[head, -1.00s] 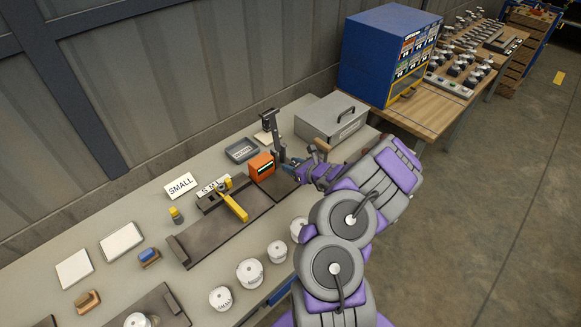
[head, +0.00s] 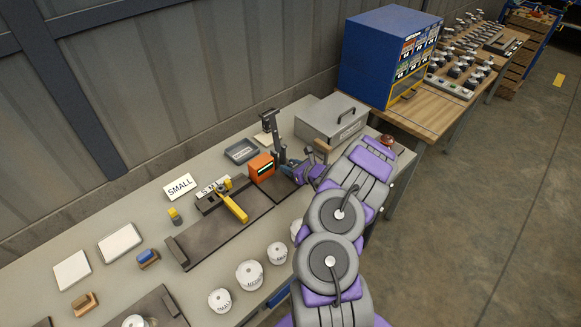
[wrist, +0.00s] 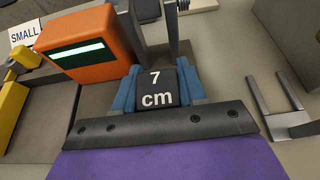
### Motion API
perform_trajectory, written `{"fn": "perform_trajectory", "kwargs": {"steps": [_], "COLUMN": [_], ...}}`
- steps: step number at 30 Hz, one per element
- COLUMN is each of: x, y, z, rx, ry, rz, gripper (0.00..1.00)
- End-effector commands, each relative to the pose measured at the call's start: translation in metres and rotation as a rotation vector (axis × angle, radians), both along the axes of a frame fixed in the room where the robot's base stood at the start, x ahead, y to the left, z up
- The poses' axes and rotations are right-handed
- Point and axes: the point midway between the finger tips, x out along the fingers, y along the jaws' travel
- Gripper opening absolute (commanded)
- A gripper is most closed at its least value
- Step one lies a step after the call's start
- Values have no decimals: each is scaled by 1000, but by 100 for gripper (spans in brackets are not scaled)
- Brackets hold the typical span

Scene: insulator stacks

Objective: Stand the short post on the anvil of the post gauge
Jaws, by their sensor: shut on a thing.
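The short post (wrist: 158,88) is dark, with "7 cm" in white letters facing the wrist camera. My gripper (wrist: 157,92) is shut on it, with one blue finger on each side. The post gauge has an orange readout box (head: 262,167) and an upright column (head: 279,140). The readout box (wrist: 80,45) is to the left of the post in the wrist view, and the gauge spindle (wrist: 174,20) is just beyond the post. My gripper (head: 297,172) is right beside the gauge in the head view. The anvil is hidden, so I cannot tell whether the post touches it.
A grey fork-shaped holder (wrist: 281,105) is to the right of my gripper. A grey tray (head: 241,151) and a grey lidded case (head: 331,122) are behind the gauge. A yellow-handled tool (head: 233,208) and white labelled pots (head: 249,274) are to the left and front.

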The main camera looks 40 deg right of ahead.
Motion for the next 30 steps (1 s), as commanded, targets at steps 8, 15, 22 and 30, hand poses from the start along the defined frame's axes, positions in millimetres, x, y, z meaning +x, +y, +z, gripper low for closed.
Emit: {"fn": "perform_trajectory", "kwargs": {"steps": [8, 15, 22, 30], "x": [0, 0, -20, -71], "y": [0, 0, -3, -8], "z": [-1, 0, 9, 32], "rx": [0, 0, 4, 4], "ry": [1, 1, 1, -2], "rz": [0, 0, -6, -7], "gripper": [65, 66, 66, 66]}}
